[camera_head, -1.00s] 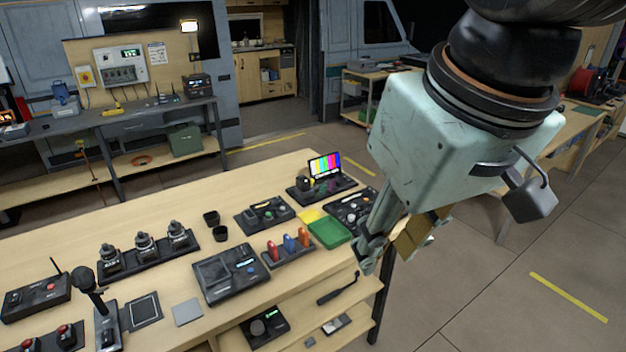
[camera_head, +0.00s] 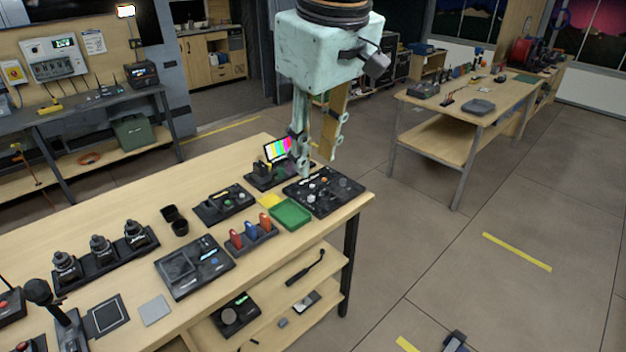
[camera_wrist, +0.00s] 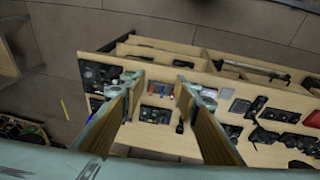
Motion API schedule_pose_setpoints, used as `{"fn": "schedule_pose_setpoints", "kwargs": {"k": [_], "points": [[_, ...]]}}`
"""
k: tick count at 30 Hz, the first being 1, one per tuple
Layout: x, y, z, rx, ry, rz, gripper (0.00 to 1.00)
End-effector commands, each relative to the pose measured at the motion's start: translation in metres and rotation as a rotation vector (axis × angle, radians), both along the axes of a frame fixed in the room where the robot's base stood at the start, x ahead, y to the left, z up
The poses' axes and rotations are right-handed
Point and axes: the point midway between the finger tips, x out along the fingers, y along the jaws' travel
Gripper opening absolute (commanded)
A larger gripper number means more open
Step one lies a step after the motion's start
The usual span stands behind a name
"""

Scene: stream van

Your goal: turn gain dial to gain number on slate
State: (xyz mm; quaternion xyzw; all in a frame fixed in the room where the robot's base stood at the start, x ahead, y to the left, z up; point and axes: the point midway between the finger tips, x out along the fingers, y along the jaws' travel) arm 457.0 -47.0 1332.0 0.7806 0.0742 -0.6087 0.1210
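My gripper (camera_head: 317,166) is pointing down above the back right end of the wooden table, over or near a black panel with several knobs (camera_head: 322,190). In the wrist view my gripper (camera_wrist: 157,82) has its two fingers well apart with nothing between them. That panel also shows at the left of the wrist view (camera_wrist: 100,76). A smaller black box with a knob and lit strip (camera_head: 226,204) sits left of it. I cannot tell which knob is the gain dial. No slate with a readable number can be made out.
A colour-bar monitor (camera_head: 278,150) stands behind the panel.

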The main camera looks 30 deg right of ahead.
Motion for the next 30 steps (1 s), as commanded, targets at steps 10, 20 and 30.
{"fn": "schedule_pose_setpoints", "kwargs": {"k": [10,20,30], "points": [[0.058,-0.023,-0.007,-0.024,0.032,0.078,0.29],[0.111,-0.047,-0.022,-0.044,0.063,0.155,0.29],[0.162,-0.075,-0.044,-0.061,0.092,0.235,0.29]]}}
